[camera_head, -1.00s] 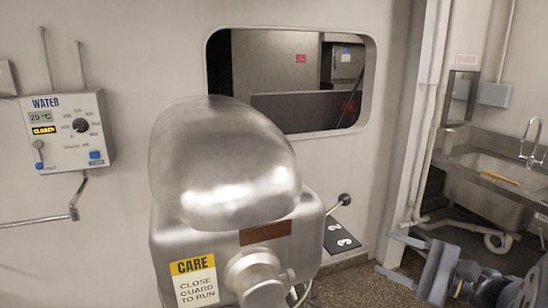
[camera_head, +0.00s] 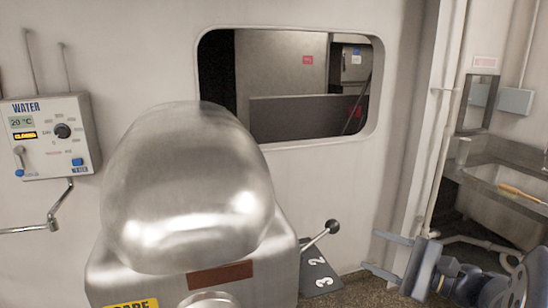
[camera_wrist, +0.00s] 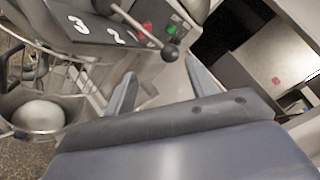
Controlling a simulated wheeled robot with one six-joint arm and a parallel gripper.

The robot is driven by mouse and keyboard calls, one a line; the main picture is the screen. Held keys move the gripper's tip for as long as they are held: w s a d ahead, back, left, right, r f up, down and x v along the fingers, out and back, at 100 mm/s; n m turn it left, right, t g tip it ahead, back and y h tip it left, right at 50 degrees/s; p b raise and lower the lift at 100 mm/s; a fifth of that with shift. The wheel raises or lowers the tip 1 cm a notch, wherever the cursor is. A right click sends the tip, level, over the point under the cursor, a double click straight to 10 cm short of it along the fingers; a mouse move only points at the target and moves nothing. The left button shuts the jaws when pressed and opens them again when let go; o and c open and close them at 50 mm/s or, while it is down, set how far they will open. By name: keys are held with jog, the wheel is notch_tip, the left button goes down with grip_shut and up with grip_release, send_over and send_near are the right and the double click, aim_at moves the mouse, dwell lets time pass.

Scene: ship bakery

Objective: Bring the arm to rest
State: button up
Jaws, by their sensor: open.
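My gripper (camera_head: 386,255) is at the lower right of the head view, its two fingers pointing left. In the wrist view my gripper (camera_wrist: 162,86) has its fingers wide apart with nothing between them. A large metal mixer (camera_head: 190,185) stands left of my gripper in the head view. Its gear lever (camera_head: 322,235) with a black knob rises from a dark plate (camera_head: 318,275) marked with white numerals. In the wrist view the lever knob (camera_wrist: 170,53) appears just beyond the gap between the fingers; I see no contact.
A bowl (camera_wrist: 38,125) with a pale rounded mass sits at the left of the wrist view. A water panel (camera_head: 50,135) hangs on the left wall. A wall opening (camera_head: 285,85) is behind the mixer. A sink (camera_head: 500,200) stands at the right.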

aim_at(334, 231)
jog(key=p+x, duration=0.1)
jog(key=x, duration=0.7)
jog(key=shift+w+a+p, duration=0.1)
jog(key=shift+w+p, duration=0.2)
jog(key=shift+w, duration=0.1)
jog(key=shift+w+a+f+n+g+y, duration=0.1)
jog(key=shift+w+f+n+g+y, duration=0.05)
jog(key=shift+w+n+g+y, duration=0.45)
jog(key=shift+w+a+n+g+b, duration=0.15)
jog(key=shift+a+n+g+b, duration=0.2)
jog(key=shift+g, duration=0.35)
